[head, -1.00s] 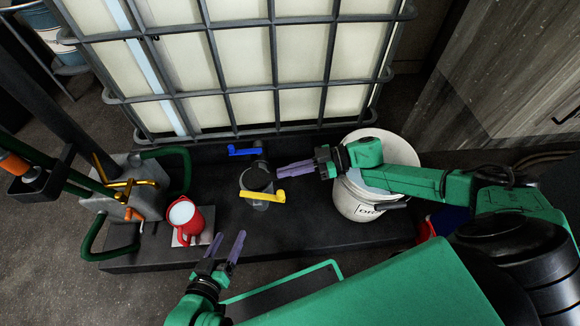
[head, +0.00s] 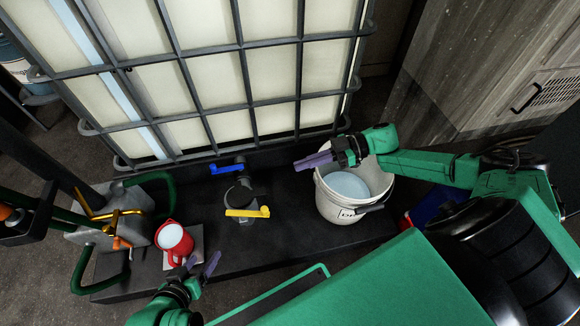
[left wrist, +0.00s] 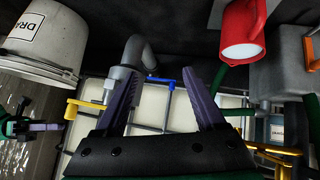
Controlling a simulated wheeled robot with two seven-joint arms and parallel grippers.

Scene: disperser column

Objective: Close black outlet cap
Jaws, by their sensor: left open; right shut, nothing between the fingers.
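The dark outlet fitting with the black cap (head: 242,194) stands in front of the caged tank, with a yellow lever (head: 248,212) at its front and a blue handle (head: 226,169) behind. I cannot tell whether the cap is fully seated. My right gripper (head: 298,165) is shut and empty, right of the cap and apart from it, beside the bucket rim. My left gripper (head: 207,262) is open and empty, low in front of the red jug. In the left wrist view the grey outlet pipe (left wrist: 122,73) and yellow lever (left wrist: 85,106) show beyond the left finger.
A white bucket (head: 335,205) stands right of the outlet. A red jug (head: 170,241) stands on a small plate at the left. A grey block with hoses and orange-yellow fittings (head: 110,216) is further left. The caged tank (head: 220,80) fills the back. The dark platform is bare around the outlet.

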